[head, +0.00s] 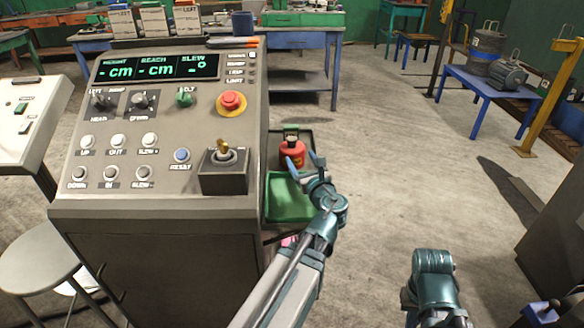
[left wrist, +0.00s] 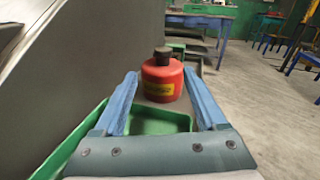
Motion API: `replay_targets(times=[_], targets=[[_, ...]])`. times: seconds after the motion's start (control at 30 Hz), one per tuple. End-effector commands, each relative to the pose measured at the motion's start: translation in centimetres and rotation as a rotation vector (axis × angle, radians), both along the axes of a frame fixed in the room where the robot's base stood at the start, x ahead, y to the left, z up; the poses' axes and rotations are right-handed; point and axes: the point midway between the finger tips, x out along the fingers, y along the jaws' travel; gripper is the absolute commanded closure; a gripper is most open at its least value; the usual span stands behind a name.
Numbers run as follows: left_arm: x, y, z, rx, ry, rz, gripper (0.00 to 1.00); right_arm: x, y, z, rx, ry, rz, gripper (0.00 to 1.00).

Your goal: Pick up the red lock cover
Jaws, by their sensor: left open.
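The red lock cover (head: 292,152) is a rounded red piece with a yellow label and a dark top. It stands upright on a dark shelf beside the console, behind a green tray (head: 285,208). In the left wrist view the red lock cover (left wrist: 162,84) sits ahead, between the two blue fingers in the picture. My left gripper (head: 304,163) is open and empty, on the near side of the cover. Whether the fingers reach around it, I cannot tell. My right arm shows at the lower right, but its gripper is not seen.
A stool (head: 40,250) is at lower left. The floor right of the shelf is clear.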

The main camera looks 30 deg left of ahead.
Motion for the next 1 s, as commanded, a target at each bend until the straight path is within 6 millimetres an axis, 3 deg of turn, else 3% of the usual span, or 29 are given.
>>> replay_targets(times=[0.03, 0.1, 0.37, 0.7, 1.0], targets=[[0.1, 0.2, -0.7, 0.041, 0.019, -0.008, 0.26, 0.0, 0.0, -1.0, 0.000, 0.000, 0.000, 1.00], [0.3, 0.3, -0.6, 0.081, 0.039, -0.017, 0.26, 0.0, 0.0, -1.3, 0.000, 0.000, 0.000, 1.00], [0.8, 0.8, -0.2, 0.113, 0.054, -0.022, 0.26, 0.0, 0.0, -1.3, 0.000, 0.000, 0.000, 1.00], [5.1, 5.1, -0.3, 0.110, 0.053, -0.020, 0.26, 0.0, 0.0, -1.2, 0.000, 0.000, 0.000, 1.00], [6.4, 6.6, -0.3, 0.110, 0.052, -0.022, 0.26, 0.0, 0.0, -1.2, 0.000, 0.000, 0.000, 1.00]])
